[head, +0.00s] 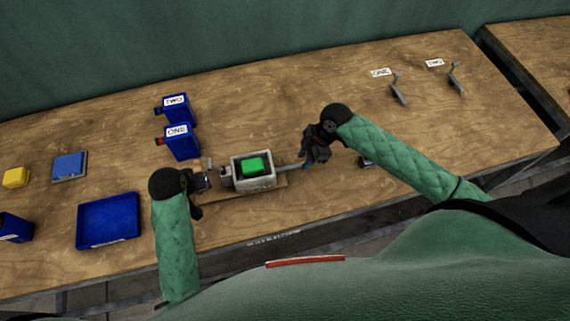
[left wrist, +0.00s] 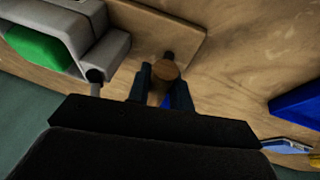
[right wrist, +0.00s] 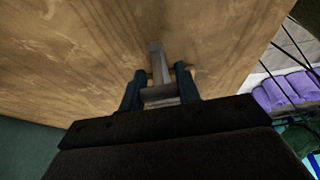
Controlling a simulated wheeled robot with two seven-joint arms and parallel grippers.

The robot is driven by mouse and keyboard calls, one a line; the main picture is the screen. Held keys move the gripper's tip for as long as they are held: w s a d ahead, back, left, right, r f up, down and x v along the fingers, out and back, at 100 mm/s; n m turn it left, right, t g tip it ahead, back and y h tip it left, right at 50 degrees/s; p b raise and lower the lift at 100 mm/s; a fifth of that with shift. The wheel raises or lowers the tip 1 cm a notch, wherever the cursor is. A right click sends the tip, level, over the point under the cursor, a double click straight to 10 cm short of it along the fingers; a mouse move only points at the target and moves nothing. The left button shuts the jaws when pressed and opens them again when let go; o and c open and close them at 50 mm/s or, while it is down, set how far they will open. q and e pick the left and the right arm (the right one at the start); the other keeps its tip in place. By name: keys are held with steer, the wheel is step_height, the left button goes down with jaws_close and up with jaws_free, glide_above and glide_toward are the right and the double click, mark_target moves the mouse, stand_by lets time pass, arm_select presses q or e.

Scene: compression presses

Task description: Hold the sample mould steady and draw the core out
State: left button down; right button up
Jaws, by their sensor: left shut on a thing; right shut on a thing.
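The sample mould (head: 238,180) is a pale grey open box with a green block (head: 252,165) inside, on a thin wooden board (head: 268,186). It also shows in the left wrist view (left wrist: 92,55). A grey metal rod (head: 291,167), which looks like the core, runs from the mould's right side to my right gripper (head: 307,157). In the right wrist view that gripper is shut on the rod's crossbar handle (right wrist: 160,96). My left gripper (head: 202,182), left of the mould, is shut on a round brown knob (left wrist: 166,71) at the board's end. The rod's inner end is hidden.
Blue bins marked ONE (head: 182,146) and TWO (head: 178,110) stand behind the mould. A blue tray (head: 108,220) lies at left. Two grey handled tools (head: 398,89) (head: 456,80) lie at the back right.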

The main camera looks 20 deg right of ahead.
steer(key=shift+d, duration=0.5)
steer(key=o, duration=1.2)
steer(key=shift+c, duration=0.2)
steer(key=shift+r, duration=0.15)
steer(key=v, duration=1.1)
steer(key=shift+r, duration=0.35)
arm_select(q)
steer(key=c, duration=1.2)
jaws_free()
steer(key=shift+o, duration=0.2)
arm_select(e)
steer(key=shift+d, duration=0.1)
